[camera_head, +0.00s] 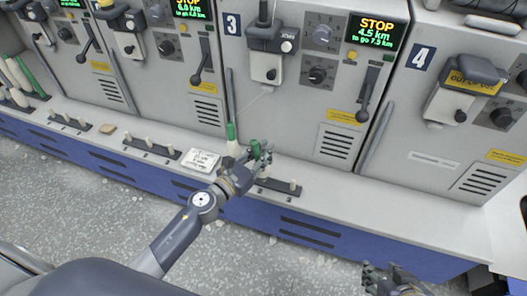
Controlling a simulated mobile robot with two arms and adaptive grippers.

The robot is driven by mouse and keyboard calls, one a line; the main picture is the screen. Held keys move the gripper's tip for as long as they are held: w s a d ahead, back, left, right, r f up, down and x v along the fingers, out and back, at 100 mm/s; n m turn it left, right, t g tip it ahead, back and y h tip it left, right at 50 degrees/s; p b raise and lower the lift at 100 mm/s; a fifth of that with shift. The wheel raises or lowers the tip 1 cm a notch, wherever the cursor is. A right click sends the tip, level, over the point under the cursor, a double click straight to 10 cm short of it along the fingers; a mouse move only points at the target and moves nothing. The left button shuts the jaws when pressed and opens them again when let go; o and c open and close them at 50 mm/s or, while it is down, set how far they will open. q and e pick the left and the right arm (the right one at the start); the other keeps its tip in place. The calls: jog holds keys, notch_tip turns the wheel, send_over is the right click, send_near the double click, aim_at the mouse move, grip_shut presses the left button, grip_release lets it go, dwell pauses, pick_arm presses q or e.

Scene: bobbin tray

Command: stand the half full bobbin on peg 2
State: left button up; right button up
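My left gripper (262,156) is over the ledge below the panel marked 3. Its fingers are around a green bobbin (255,148), whose lower part they hide. A second bobbin (232,138), green on top and pale below, stands upright just left of the gripper. A dark peg strip (278,186) with pale pegs lies under and right of the gripper, which partly covers it. A pale peg (292,185) at its right end is bare. I cannot read any peg numbers. My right gripper (385,270) is low in the picture, empty, its fingers apart.
A white label card (201,160) lies left of the gripper. More peg strips (152,147) sit along the ledge, and several bobbins (32,77) stand far left. Machine panels with levers (367,100) rise behind. The ledge to the right (400,215) is clear.

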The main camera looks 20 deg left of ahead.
pick_arm(q)
jog(key=shift+o, duration=1.3)
jog(key=shift+s+f, duration=0.2)
jog(key=shift+f, duration=0.9)
jog(key=shift+w+f+g, duration=0.1)
jog(key=shift+g, duration=0.2)
pick_arm(e)
jog(key=shift+w+f, duration=0.15)
pick_arm(q)
jog(key=shift+a, duration=0.1)
jog(key=shift+v, duration=1.35)
jog(key=b+v, duration=0.2)
jog(key=v, duration=0.6)
jog(key=shift+r, duration=0.35)
pick_arm(e)
jog(key=w+a+r+t+y, duration=0.1)
jog(key=w+a+r+t, duration=0.2)
jog(key=w+r+t, duration=0.3)
jog(key=shift+w+a+r+y, duration=0.3)
jog(key=shift+w+r+y, duration=0.1)
jog(key=shift+w+r, duration=1)
